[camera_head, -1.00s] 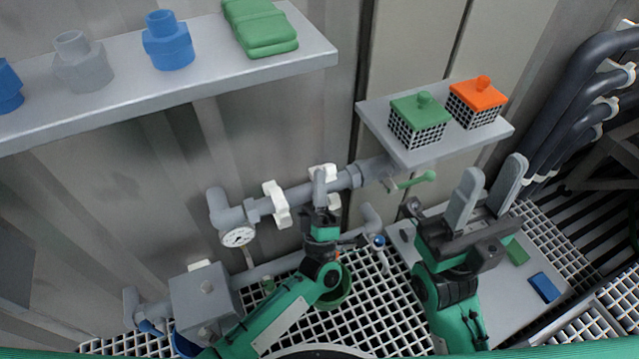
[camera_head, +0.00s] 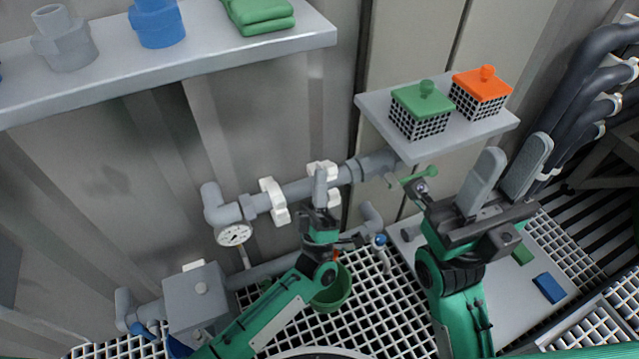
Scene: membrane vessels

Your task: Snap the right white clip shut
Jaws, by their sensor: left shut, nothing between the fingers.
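The right white clip (camera_head: 332,196) sits on the grey horizontal pipe (camera_head: 298,190). The left white clip (camera_head: 274,201) sits further left on the same pipe. My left gripper (camera_head: 320,172) is shut and empty, its fingers pointing up in front of the right clip and hiding its middle. I cannot tell whether the fingers touch the clip, or whether the clip is open or shut. My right gripper (camera_head: 506,170) is open and empty, fingers apart, to the right of the pipe and below the small shelf.
A green-handled valve (camera_head: 416,176) is at the pipe's right end. A gauge (camera_head: 233,235) hangs below its left end. A small shelf (camera_head: 428,151) with green-lidded (camera_head: 421,108) and orange-lidded (camera_head: 481,92) baskets stands above right. A green bucket (camera_head: 334,290) is below the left gripper.

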